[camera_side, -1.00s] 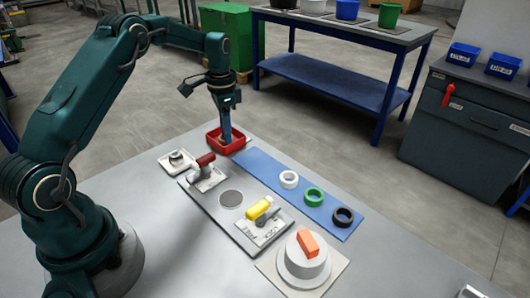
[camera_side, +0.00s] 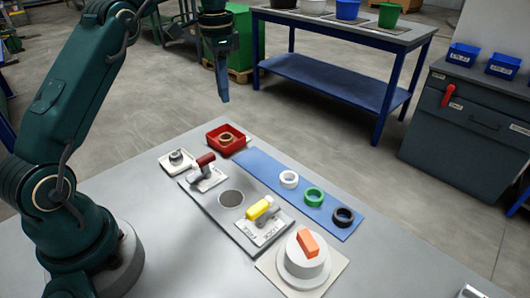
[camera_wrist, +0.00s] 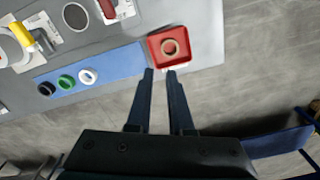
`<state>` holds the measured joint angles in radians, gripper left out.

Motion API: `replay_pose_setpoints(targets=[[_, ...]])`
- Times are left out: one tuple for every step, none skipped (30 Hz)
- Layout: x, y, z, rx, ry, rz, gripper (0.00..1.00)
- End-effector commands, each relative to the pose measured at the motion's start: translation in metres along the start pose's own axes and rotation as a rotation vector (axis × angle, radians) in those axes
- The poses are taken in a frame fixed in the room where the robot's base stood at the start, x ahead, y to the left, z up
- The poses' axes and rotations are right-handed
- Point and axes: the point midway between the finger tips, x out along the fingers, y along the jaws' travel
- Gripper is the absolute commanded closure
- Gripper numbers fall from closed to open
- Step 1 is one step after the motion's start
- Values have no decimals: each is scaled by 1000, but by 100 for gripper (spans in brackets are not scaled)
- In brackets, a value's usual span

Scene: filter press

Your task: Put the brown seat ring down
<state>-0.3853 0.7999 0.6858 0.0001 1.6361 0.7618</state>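The brown seat ring (camera_side: 227,138) lies flat inside the red tray (camera_side: 213,146) at the far edge of the table. It also shows in the wrist view (camera_wrist: 170,47), inside the red tray (camera_wrist: 154,53). My gripper (camera_side: 223,101) is raised well above the tray and apart from the ring. In the wrist view my gripper (camera_wrist: 160,72) has its two fingers apart with nothing between them.
A blue strip (camera_side: 262,166) holds a white ring (camera_side: 289,179), a green ring (camera_side: 314,196) and a black ring (camera_side: 343,216). A plate with a round hole (camera_side: 231,198) lies between red-handled (camera_side: 205,160) and yellow-handled (camera_side: 258,208) clamps.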

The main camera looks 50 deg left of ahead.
Motion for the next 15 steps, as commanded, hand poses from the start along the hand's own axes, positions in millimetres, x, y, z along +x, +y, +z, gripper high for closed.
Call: replay_pose_setpoints(targets=[[-10,8,0,-7,15,-13,80],[-16,13,0,-15,24,-21,80],[-24,21,1,-29,38,-31,80],[-30,28,2,-40,50,-40,80],[-36,35,4,-51,62,-48,80],[-43,44,6,-67,80,-59,80],[-47,51,9,-78,93,-65,80],[-52,58,12,-91,106,-72,80],[-57,68,16,-106,125,-80,80],[-60,75,19,-119,139,-86,80],[-63,83,23,-130,153,-91,80],[-66,92,28,-146,173,-97,80],[-68,100,33,-157,187,-100,80],[-70,107,38,-169,202,-104,80],[-71,117,44,-185,223,-108,80]])
